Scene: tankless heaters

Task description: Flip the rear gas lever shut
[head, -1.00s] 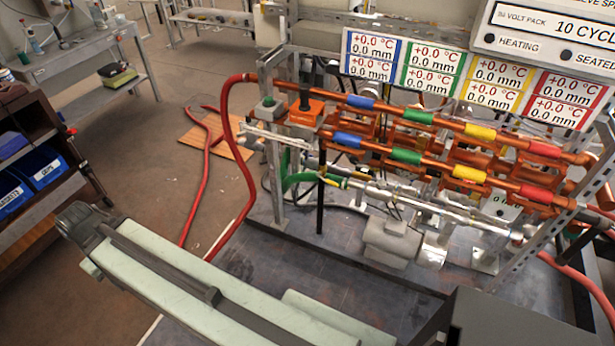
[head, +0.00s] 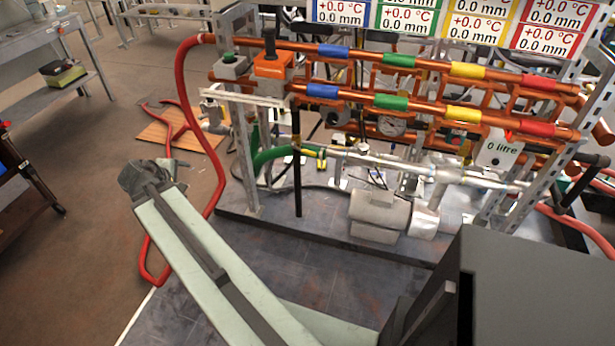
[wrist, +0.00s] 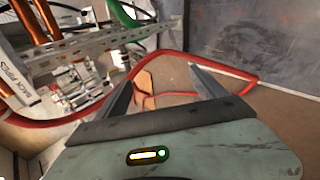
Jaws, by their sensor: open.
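My gripper (head: 166,168) is at the far end of my pale green arm, left of the copper pipe rig and over the floor. In the wrist view its two dark fingers (wrist: 160,78) stand apart with nothing between them. The rig has copper pipes (head: 330,90) with coloured bands. A green hose (head: 272,156) meets a silver pipe (head: 375,160) low on the rig, with a small yellow part (head: 318,154) at the joint. I cannot tell which part is the rear gas lever. An orange block with a black knob (head: 271,66) sits at the rig's upper left corner.
A red hose (head: 205,130) hangs from the rig's left end and loops on the floor near my gripper; it also crosses the wrist view (wrist: 175,55). A metal upright (head: 243,150) bounds the rig's left side. Open floor (head: 95,150) lies left.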

